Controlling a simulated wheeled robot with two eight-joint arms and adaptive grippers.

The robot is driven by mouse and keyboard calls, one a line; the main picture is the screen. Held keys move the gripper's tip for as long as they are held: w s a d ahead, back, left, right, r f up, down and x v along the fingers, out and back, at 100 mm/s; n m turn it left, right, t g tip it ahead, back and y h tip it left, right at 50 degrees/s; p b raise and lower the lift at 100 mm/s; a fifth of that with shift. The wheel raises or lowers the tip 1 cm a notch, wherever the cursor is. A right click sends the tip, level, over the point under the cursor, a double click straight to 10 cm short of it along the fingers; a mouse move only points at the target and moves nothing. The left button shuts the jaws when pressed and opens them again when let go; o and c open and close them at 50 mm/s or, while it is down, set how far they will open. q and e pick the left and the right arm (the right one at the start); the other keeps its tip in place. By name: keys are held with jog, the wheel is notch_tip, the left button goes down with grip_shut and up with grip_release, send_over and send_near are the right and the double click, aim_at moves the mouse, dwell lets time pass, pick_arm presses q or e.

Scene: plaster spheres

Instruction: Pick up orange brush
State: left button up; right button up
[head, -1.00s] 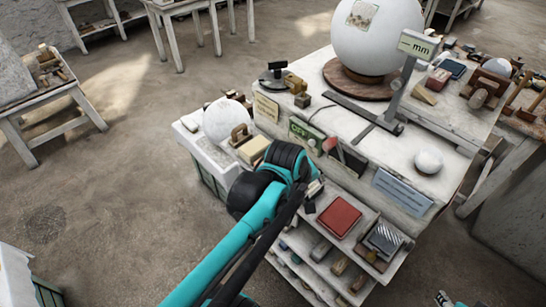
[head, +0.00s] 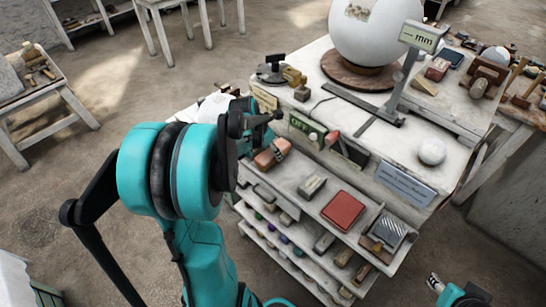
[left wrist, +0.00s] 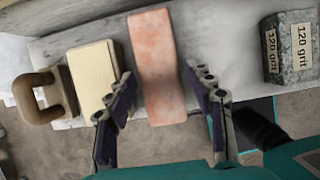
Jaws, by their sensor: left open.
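A pinkish-orange block (left wrist: 158,65) lies on the pale shelf in the left wrist view. It looks like the orange-brown piece (head: 270,153) on the shelf ledge in the head view. No bristles show, so I cannot tell whether it is the orange brush. My left gripper (head: 262,126) is open above the shelf. In the left wrist view its fingers point towards the block, one on each side, with nothing held. Whether they touch it cannot be told. My right gripper (head: 436,283) shows small at the lower right, clear of the shelves.
A cream block (left wrist: 96,75) and a wooden-handled tool (left wrist: 44,96) lie left of the pinkish block; a grey 120 grit block (left wrist: 284,50) stands to the right. A red pad (head: 343,211) lies farther along. A large white sphere (head: 385,35) stands on the top.

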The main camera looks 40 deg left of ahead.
pick_arm(q)
jog(key=b+x, duration=0.1)
jog(key=x, duration=0.2)
jog(key=shift+w+f, duration=0.1)
jog(key=shift+w, duration=0.05)
jog(key=shift+c, duration=0.8)
jog(key=c, duration=0.9)
jog(key=shift+o, duration=0.2)
notch_tip(320, 180, up, 28)
jog(key=p, duration=0.8)
